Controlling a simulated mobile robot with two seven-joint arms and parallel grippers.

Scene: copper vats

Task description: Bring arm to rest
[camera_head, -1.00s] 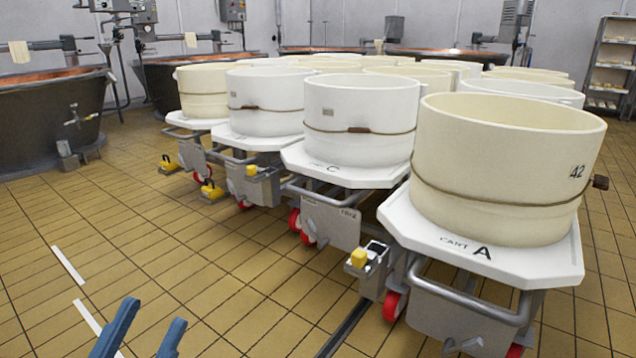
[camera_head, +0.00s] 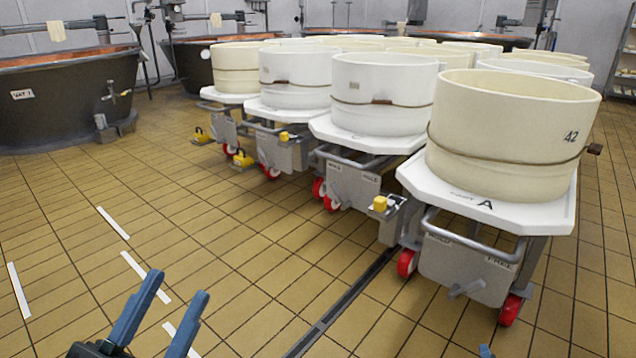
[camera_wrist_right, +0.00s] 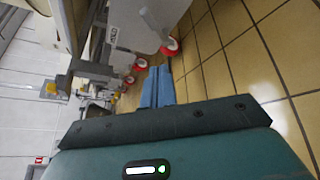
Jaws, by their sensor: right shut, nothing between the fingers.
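My left gripper (camera_head: 179,288) is at the bottom left of the head view, above the tiled floor. Its two blue fingers stand apart with nothing between them, so it is open and empty. My right gripper (camera_wrist_right: 159,75) shows in the right wrist view, its blue fingers together and holding nothing. In the head view only a small blue piece shows at the bottom edge, right of the middle; the rest of the right arm is out of frame.
Cart A (camera_head: 480,204) carries a cream vat (camera_head: 505,125) at the right. More carts with vats stand in rows behind it. A copper vat (camera_head: 60,105) is at the far left. A dark floor drain (camera_head: 345,312) runs before the carts. The tiled floor (camera_head: 200,235) at left is clear.

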